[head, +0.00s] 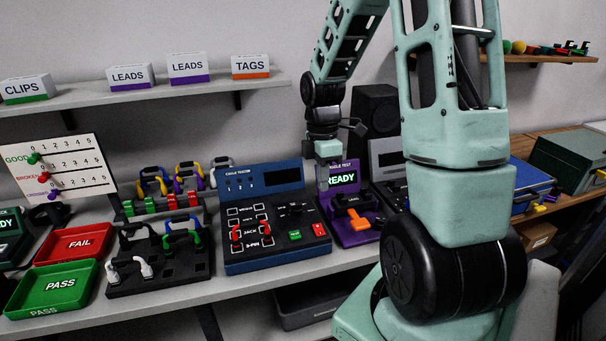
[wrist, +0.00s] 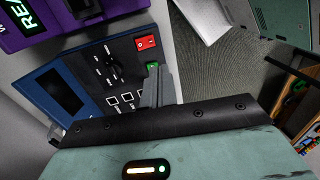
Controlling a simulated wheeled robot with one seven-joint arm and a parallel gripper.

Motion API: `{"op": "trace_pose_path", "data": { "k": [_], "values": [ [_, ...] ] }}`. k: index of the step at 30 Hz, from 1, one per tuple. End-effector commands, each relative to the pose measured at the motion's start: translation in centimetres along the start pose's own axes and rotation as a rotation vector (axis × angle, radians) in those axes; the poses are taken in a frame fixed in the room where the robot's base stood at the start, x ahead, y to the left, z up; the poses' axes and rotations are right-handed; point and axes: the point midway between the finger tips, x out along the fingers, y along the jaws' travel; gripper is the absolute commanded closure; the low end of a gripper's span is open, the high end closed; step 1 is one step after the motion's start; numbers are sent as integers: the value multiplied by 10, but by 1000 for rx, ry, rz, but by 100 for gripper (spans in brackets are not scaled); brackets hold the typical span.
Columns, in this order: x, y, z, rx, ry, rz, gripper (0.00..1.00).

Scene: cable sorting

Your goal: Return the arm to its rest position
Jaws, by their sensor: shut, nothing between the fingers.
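My gripper (head: 323,186) hangs from my green arm in the head view, in front of the purple cable test box (head: 352,228) and beside the right end of the blue cable tester (head: 262,254). It points down and holds nothing. In the wrist view the closed grey fingers (wrist: 157,88) show against the blue tester (wrist: 42,84), close to its green button (wrist: 153,66) and red switch (wrist: 146,43). I cannot tell whether the fingertips touch anything. My large arm links hide part of the bench on the right.
A red FAIL tray (head: 74,244) and a green PASS tray (head: 52,288) sit at the left. A black rack (head: 160,272) holds looped leads. A shelf (head: 150,98) with labelled boxes runs above. A blue case (head: 528,186) stands right of my arm.

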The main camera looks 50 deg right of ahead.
Motion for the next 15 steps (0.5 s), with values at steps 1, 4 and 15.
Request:
{"op": "trace_pose_path", "data": {
  "k": [1, 4, 15],
  "values": [
    [0, 0, 0, 0, 0, 0, 100],
    [0, 0, 0, 0, 0, 0, 100],
    [-9, -25, -66, 28, -2, 23, 100]
  ]
}}
